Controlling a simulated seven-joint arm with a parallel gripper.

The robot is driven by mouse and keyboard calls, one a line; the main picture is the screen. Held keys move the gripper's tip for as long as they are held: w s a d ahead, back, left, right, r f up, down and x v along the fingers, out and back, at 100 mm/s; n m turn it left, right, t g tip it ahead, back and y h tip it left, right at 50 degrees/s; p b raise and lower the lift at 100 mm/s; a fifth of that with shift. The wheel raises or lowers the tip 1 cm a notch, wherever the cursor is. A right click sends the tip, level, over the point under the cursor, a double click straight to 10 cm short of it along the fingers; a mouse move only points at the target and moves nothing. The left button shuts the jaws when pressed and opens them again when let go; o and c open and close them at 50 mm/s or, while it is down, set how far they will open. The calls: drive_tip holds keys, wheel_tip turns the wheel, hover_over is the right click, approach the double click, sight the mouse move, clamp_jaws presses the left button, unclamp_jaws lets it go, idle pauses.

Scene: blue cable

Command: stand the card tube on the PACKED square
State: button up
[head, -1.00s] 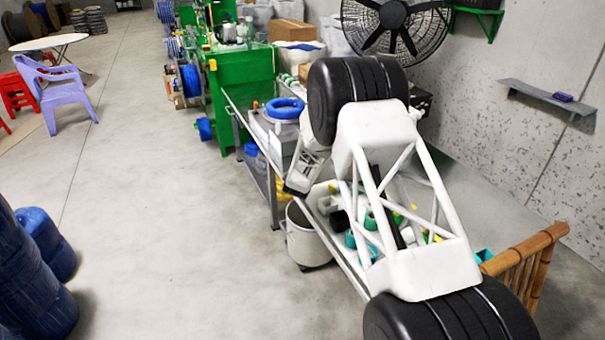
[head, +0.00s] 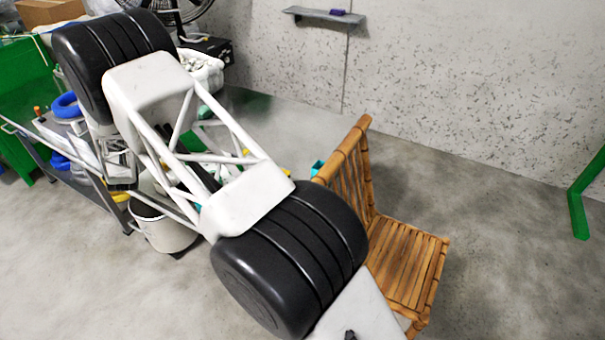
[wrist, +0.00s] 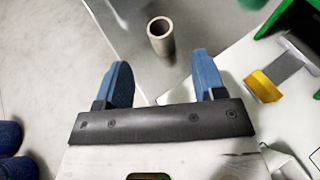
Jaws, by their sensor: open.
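The card tube (wrist: 160,36) shows in the wrist view as a brown, hollow cylinder with its open end towards the camera. It appears upright on a smooth grey surface (wrist: 185,15). My gripper (wrist: 161,60) has two blue fingers spread apart with nothing between them. The tube lies beyond the fingertips, roughly in line with the gap, and looks untouched. In the head view my arm hides the gripper's work area, and I cannot pick out the tube there. I cannot make out the PACKED square in either view.
In the wrist view, a white item with a yellow part (wrist: 263,87) lies right of the fingers. In the head view, a bamboo chair (head: 405,260) stands right of my arm. A white bucket (head: 163,230) is below the bench edge. Open floor lies at the right.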

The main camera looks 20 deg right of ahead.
drive_tip(key=s+d+r+m+h, duration=0.2)
drive_tip(key=d+r+m+h, duration=0.6)
drive_tip(key=d+r, duration=1.25)
drive_tip(key=s+d+r+m+g+h, duration=0.1)
drive_tip(key=s+d+r+m, duration=0.35)
drive_tip(key=d, duration=0.25)
drive_tip(key=s+d+r+m+g, duration=0.1)
drive_tip(key=s+d+r+m, duration=0.3)
drive_tip(key=d, duration=0.3)
drive_tip(key=s+d+r+m+g+h, duration=0.1)
drive_tip(key=s+d+r+m, duration=0.3)
drive_tip(key=d, duration=0.3)
drive_tip(key=s+d+r+m+g, duration=0.25)
drive_tip(key=s+d+m, duration=0.35)
drive_tip(key=s, duration=0.6)
drive_tip(key=s+d+r+m+g, duration=0.1)
drive_tip(key=s+d+m+g, duration=0.25)
drive_tip(key=s+d, duration=0.6)
drive_tip(key=s+a+f+m+g+y, duration=0.1)
drive_tip(key=s+m+y, duration=0.5)
drive_tip(key=s, duration=2.2)
drive_tip(key=f+m, duration=0.1)
drive_tip(key=m, duration=0.2)
drive_tip(key=shift+f+y, duration=0.2)
drive_tip(key=shift+y, duration=0.1)
